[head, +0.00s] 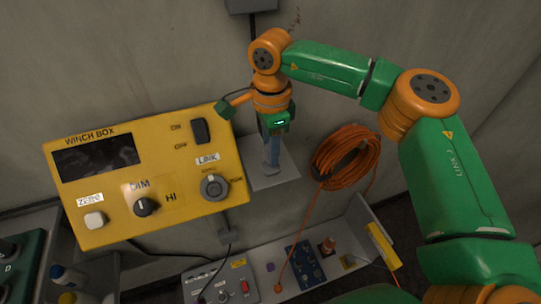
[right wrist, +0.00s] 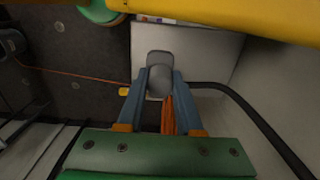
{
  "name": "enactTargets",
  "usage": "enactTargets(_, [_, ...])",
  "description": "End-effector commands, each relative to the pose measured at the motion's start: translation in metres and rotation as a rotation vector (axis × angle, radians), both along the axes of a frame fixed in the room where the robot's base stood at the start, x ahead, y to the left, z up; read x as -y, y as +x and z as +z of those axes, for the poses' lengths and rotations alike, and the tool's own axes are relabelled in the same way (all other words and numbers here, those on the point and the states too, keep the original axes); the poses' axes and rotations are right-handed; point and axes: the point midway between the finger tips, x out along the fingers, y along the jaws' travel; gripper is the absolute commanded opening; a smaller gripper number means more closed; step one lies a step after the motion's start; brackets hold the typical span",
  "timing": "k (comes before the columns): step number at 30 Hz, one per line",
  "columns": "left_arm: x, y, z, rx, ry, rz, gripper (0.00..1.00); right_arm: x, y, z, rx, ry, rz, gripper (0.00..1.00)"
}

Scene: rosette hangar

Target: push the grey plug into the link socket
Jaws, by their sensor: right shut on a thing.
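The yellow winch box (head: 150,170) hangs on the left in the head view. Its round grey link socket (head: 214,187) is at the lower right of the panel, under the LINK label. My right gripper (head: 271,163) points down to the right of the box, apart from the socket. It is shut on the grey plug (head: 269,170), which is small and partly hidden in the head view. In the right wrist view the blue-grey fingers (right wrist: 160,88) flank the plug (right wrist: 160,80), whose rounded end shows between them. The left gripper is out of view.
A pale plate (head: 285,180) lies behind the gripper. An orange cable coil (head: 345,157) hangs to its right. Below is a shelf with a grey control box (head: 220,284) and small items. A black cable (right wrist: 265,120) runs right in the right wrist view.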

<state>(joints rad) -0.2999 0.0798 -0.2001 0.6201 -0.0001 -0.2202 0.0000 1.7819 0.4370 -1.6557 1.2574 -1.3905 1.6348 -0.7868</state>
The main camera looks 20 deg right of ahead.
Motion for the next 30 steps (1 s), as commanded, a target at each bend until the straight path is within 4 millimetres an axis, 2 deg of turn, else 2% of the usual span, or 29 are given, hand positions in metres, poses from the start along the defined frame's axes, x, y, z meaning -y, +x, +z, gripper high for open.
enactTargets(24, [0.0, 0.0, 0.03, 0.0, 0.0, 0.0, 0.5, 0.0, 0.0, 0.035, 0.001, 0.001, 0.0, 0.0])
enactTargets(30, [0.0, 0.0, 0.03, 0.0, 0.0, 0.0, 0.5, 0.0, 0.0, 0.036, 0.001, 0.0, 0.0, 0.0])
